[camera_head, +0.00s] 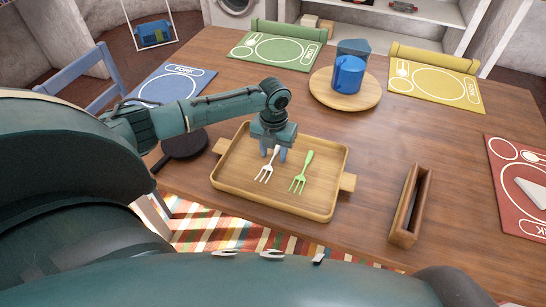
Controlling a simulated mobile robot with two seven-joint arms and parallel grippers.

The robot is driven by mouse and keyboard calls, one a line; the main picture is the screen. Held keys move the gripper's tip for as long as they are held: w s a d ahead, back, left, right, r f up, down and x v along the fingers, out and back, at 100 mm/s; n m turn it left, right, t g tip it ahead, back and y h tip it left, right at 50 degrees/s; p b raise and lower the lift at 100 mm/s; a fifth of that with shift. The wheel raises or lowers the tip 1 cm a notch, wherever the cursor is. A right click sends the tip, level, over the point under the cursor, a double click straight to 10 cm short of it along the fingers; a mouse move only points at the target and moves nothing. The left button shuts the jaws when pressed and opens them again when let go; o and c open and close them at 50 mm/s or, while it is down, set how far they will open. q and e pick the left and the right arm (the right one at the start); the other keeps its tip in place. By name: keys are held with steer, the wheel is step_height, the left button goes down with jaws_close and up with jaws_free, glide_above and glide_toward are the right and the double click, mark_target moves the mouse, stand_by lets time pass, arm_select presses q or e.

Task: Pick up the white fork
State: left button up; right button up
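The white fork (266,172) lies in the wooden tray (317,208), tines toward the front and handle toward the back. A green fork (301,172) lies just to its right in the same tray. My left gripper (273,155) points down over the back part of the tray, at the white fork's handle. Its two fingers are apart, one on each side of the handle, and look open. Whether a finger touches the handle cannot be told. The handle's top end is partly hidden by the gripper. My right gripper is not in view.
A narrow wooden box (409,205) stands right of the tray. A dark round pan-like thing (184,144) lies left of it. Behind are a blue cup (348,74) on a round board (326,92) and several placemats. The table between board and tray is clear.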

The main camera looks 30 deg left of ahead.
arm_select(q)
steer(key=shift+c, duration=0.4)
jaws_close()
